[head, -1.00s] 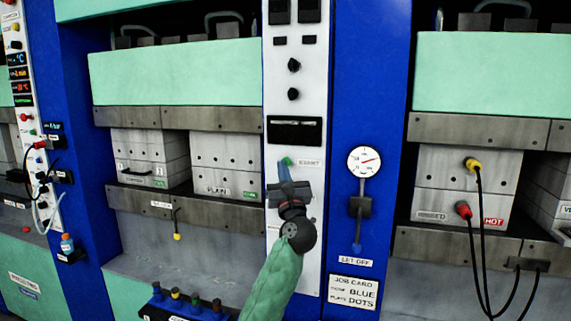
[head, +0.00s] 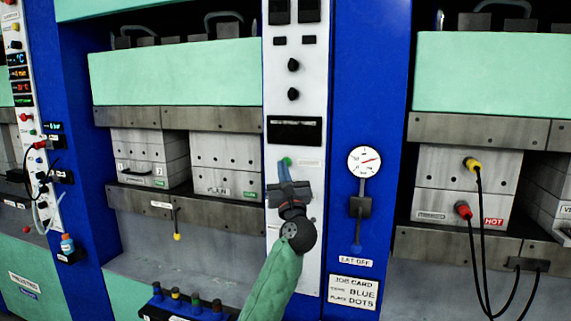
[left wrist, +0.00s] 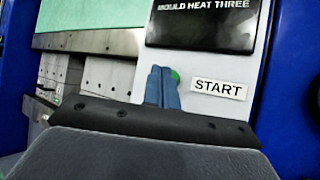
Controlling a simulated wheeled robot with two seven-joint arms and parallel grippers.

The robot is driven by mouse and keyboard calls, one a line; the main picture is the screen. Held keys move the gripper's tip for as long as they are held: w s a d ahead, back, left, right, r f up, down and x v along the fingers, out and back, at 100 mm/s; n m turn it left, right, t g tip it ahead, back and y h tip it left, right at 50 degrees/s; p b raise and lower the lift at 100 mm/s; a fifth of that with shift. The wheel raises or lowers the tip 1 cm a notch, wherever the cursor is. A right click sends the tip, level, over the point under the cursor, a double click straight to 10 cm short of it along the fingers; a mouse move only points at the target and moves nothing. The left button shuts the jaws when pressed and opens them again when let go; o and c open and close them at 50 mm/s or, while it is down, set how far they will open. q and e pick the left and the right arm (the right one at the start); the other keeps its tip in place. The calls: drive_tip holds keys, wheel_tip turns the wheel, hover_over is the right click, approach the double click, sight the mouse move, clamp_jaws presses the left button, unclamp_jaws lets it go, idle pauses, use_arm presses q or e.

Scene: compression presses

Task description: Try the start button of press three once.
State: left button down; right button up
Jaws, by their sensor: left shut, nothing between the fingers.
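The green start button (head: 288,161) sits on the white control panel (head: 281,222) of the press, below a dark display. It also shows in the left wrist view (left wrist: 175,76), partly hidden behind my fingertips, beside a START label (left wrist: 219,88). The display above it reads MOULD HEAT THREE (left wrist: 204,18). My left gripper (head: 283,164) is shut and empty, with its blue fingertips at the left edge of the button. I cannot tell whether they touch it. My right gripper is not in view.
A gauge (head: 364,161) and a lever (head: 359,207) with a blue tip are on the blue column to the right. Black cables hang from the yellow and red plugs (head: 463,210) at far right. A row of coloured knobs (head: 185,301) stands at lower left.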

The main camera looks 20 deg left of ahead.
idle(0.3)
use_arm(q)
drive_tip(key=shift+w, duration=0.1)
drive_tip(key=shift+w, duration=0.35)
idle(0.4)
drive_tip(key=shift+w, duration=0.4)
idle(0.5)
drive_tip(key=shift+s, duration=0.9)
